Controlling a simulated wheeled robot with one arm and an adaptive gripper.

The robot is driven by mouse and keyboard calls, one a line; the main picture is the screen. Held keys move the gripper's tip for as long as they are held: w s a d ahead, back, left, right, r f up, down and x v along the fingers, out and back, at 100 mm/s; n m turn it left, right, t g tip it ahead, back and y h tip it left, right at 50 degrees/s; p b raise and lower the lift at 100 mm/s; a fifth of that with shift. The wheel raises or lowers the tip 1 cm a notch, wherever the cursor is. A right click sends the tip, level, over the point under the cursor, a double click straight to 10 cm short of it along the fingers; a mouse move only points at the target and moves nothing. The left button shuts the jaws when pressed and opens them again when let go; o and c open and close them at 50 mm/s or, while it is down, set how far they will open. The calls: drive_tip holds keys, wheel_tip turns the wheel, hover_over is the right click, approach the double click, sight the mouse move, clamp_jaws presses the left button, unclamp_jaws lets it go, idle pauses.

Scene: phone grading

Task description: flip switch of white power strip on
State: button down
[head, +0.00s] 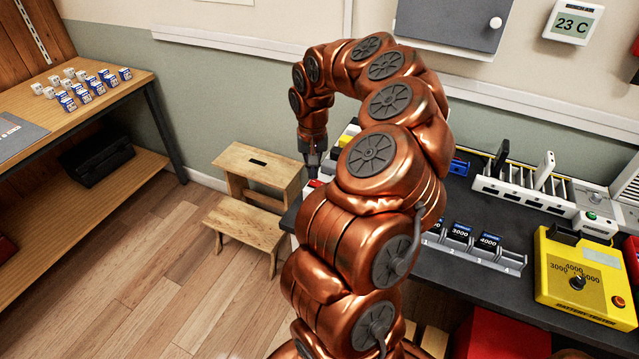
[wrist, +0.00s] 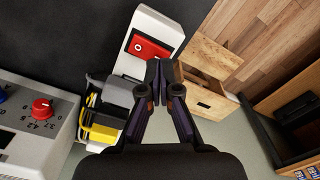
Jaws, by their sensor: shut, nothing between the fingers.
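The white power strip (wrist: 153,25) lies on the dark table top in the wrist view. Its red rocker switch (wrist: 148,48) is near the strip's end and carries a small round mark. I cannot tell which way the rocker is tilted. In the head view the red switch (head: 316,183) shows only as a small patch left of my arm. My gripper (wrist: 158,76) is shut and empty, its fingertips close beside the switch in the wrist view. I cannot tell whether they touch it. It also points down at the table's left end in the head view (head: 312,172).
Grey (wrist: 123,92) and yellow (wrist: 100,133) plug-like blocks stand beside my fingers. A grey device with a red knob (wrist: 42,107) is at the left. A wooden step stool (head: 262,163) stands by the table's end. A yellow battery tester (head: 560,263) is far right.

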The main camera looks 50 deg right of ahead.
sight(313, 181)
drive_tip(key=shift+f+b, duration=1.1)
drive_tip(key=shift+r, duration=0.2)
drive_tip(key=shift+r+p, duration=0.45)
drive_tip(key=shift+r, duration=2.9)
